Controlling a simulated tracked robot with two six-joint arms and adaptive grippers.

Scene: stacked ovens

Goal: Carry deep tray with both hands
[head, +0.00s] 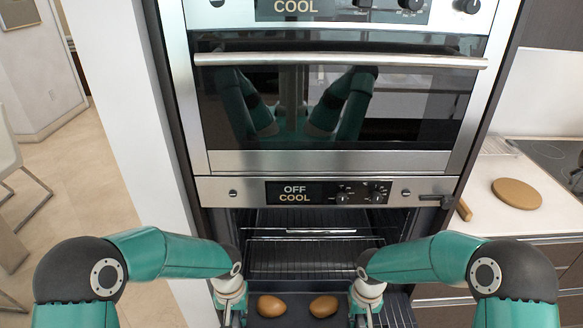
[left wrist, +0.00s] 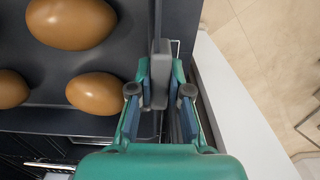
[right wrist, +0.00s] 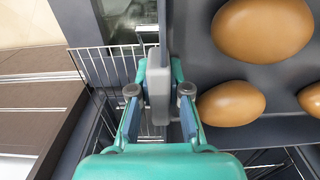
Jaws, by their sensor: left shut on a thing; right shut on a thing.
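The deep tray (head: 297,301) is dark grey and shows at the bottom middle of the head view, in front of the lower oven's opening. Several smooth brown egg-shaped items (left wrist: 72,22) lie in it. My left gripper (head: 229,298) is shut on the tray's grey handle at its left side; the left wrist view shows this handle (left wrist: 160,62) between the fingers. My right gripper (head: 368,298) is shut on the matching handle (right wrist: 158,98) at the right side. The tray's near part is cut off in the head view.
The lower oven (head: 310,222) is open, with wire racks (head: 300,258) inside. Its panel reads OFF and COOL. The upper oven (head: 335,105) is closed, with a bar handle. A white counter (head: 520,170) with a round wooden board (head: 516,193) is at right. Open floor lies at left.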

